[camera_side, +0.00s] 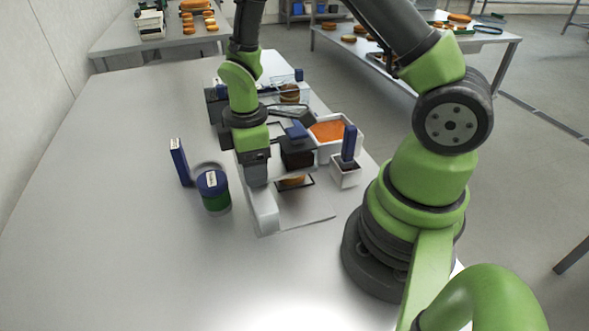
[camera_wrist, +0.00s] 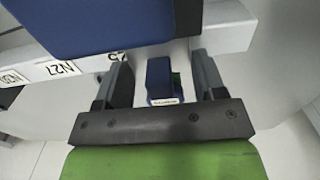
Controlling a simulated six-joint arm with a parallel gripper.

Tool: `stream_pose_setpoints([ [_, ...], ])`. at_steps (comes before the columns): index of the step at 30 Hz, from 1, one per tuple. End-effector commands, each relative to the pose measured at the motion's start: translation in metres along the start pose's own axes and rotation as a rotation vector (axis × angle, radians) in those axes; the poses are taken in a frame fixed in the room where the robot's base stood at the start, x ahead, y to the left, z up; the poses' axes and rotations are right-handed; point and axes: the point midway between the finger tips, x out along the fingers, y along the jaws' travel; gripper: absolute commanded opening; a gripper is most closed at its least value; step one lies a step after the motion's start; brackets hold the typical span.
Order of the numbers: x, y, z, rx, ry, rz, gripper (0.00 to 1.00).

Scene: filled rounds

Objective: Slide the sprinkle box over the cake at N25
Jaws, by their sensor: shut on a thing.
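The sprinkle box, a dark box with a blue top (camera_side: 297,154), is held by my gripper (camera_side: 284,150) above the work surface. In the wrist view its blue part (camera_wrist: 100,22) fills the upper area, in front of my gripper (camera_wrist: 163,80); the contact itself is hidden. An orange-brown cake (camera_side: 291,182) sits just below and in front of the box in the side view, apart from it. In the wrist view a rail carries the label N27 (camera_wrist: 62,68) and a partly hidden label ending in 25 (camera_wrist: 118,55).
A blue-lidded jar with green contents (camera_side: 214,193) and an upright blue block (camera_side: 180,162) stand left of the rail. A white tub of orange filling (camera_side: 335,131) and a white holder with a blue-handled tool (camera_side: 345,172) stand right. The table's left and front are clear.

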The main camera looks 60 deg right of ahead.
Motion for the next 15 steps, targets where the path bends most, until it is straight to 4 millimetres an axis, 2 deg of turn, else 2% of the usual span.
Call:
stream_pose_setpoints([
  [15,0.0,0.036,-0.001,0.0,0.003,0.004,0.51],
])
